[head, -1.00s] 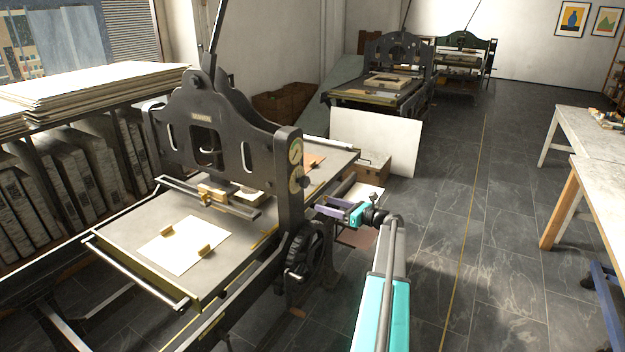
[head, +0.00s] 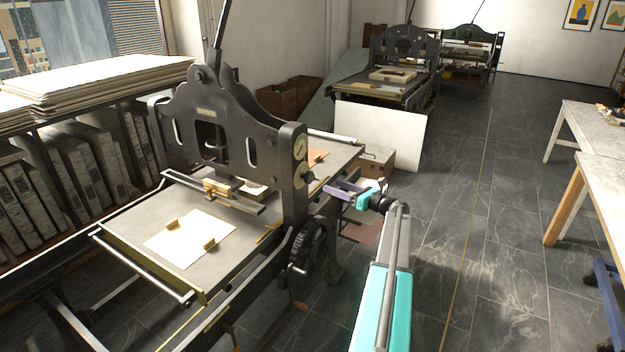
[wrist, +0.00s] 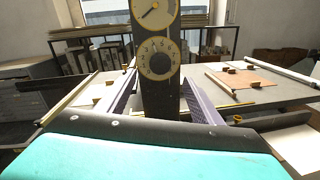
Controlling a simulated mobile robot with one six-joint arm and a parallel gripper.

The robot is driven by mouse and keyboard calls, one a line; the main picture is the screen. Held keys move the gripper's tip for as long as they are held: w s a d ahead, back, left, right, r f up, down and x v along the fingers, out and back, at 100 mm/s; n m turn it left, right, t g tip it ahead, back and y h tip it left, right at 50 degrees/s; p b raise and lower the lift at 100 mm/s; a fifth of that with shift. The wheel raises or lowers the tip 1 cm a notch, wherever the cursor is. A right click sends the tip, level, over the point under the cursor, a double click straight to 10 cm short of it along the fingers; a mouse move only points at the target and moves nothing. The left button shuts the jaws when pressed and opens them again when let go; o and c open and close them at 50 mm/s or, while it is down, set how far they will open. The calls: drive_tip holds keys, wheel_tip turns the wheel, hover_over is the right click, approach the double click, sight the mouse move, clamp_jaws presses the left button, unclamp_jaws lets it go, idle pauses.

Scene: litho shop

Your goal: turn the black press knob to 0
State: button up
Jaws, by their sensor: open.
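The black press knob (wrist: 158,64) sits at the centre of a pale round dial (wrist: 145,71) with dark numbers, low on the press's dark side post. In the head view the knob (head: 309,177) stands out from the post's right face. The number its pointer marks is too small to tell. My gripper (head: 330,187) is open and empty, to the right of the post and slightly below the knob, apart from it. In the wrist view its purple fingers (wrist: 160,82) flank the post, with the dial between and above the tips.
A second gauge (wrist: 156,13) with a pointer sits above the dial. The press's spoked handwheel (head: 308,248) is below my gripper. The press bed (head: 150,215) bears a white sheet. A white board (head: 380,138) leans behind.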

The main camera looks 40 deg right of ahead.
sight(311, 177)
drive_tip(key=w+p, duration=0.1)
drive_tip(key=w, duration=0.2)
drive_tip(key=w+a+p, duration=0.1)
drive_tip(key=w, duration=0.3)
drive_tip(key=w+p, duration=0.1)
drive_tip(key=w, duration=0.3)
drive_tip(key=shift+a+p, duration=0.3)
drive_tip(key=shift+p, duration=0.05)
